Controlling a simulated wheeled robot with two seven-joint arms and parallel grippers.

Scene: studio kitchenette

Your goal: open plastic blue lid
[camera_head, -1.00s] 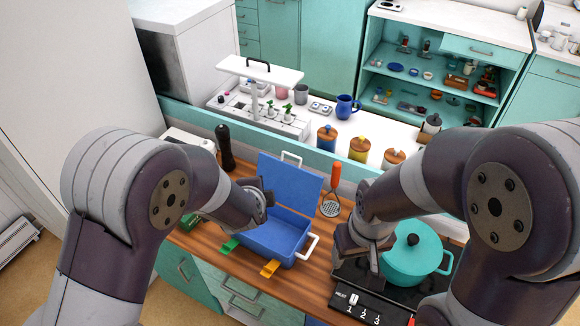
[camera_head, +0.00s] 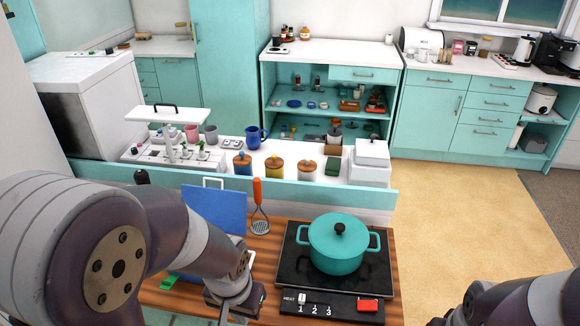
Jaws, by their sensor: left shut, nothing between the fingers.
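The blue plastic lid (camera_head: 217,208) stands raised, tilted back at the rear of its box, with a white handle (camera_head: 213,183) at its top edge. The blue box below it is mostly hidden behind my left arm. My left gripper (camera_head: 236,306) is shut and empty, low in front of the counter, to the right of the box and left of the stove controls. It is apart from the lid. Only a part of my right arm shows at the lower right corner; its gripper is out of the picture.
A teal pot (camera_head: 338,246) sits on the black hob (camera_head: 290,262) right of the box. A masher with an orange handle (camera_head: 258,192) stands behind. Jars (camera_head: 274,168) line the ledge at the back. Open floor (camera_head: 470,215) lies to the right.

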